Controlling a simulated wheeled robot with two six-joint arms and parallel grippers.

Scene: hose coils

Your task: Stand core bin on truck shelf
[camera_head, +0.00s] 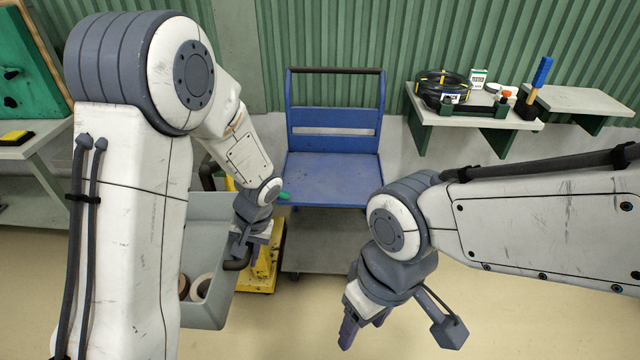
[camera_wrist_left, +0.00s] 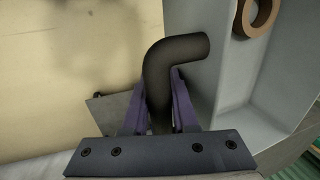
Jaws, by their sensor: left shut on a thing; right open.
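The core bin (camera_head: 207,262) is a grey open box at the left in the head view, partly hidden behind my left arm. Ring-shaped cores (camera_head: 201,287) lie inside it. My left gripper (camera_head: 240,258) is shut on the bin's dark bent handle (camera_wrist_left: 160,75), and the bin's grey wall (camera_wrist_left: 240,90) stands beside the handle in the left wrist view. The truck (camera_head: 334,130) is blue, with an empty upper shelf (camera_head: 330,178) and a lower deck (camera_head: 315,258). It stands beyond the grippers. My right gripper (camera_head: 362,330) is open and empty, in front of the truck, to the right.
A wall shelf (camera_head: 470,115) at the right holds a black hose coil (camera_head: 440,88), small boxes and a blue-handled brush (camera_head: 540,75). A second wall shelf (camera_head: 590,102) is beside it. A yellow object (camera_head: 262,265) stands on the floor behind my left gripper. A bench (camera_head: 40,135) is at far left.

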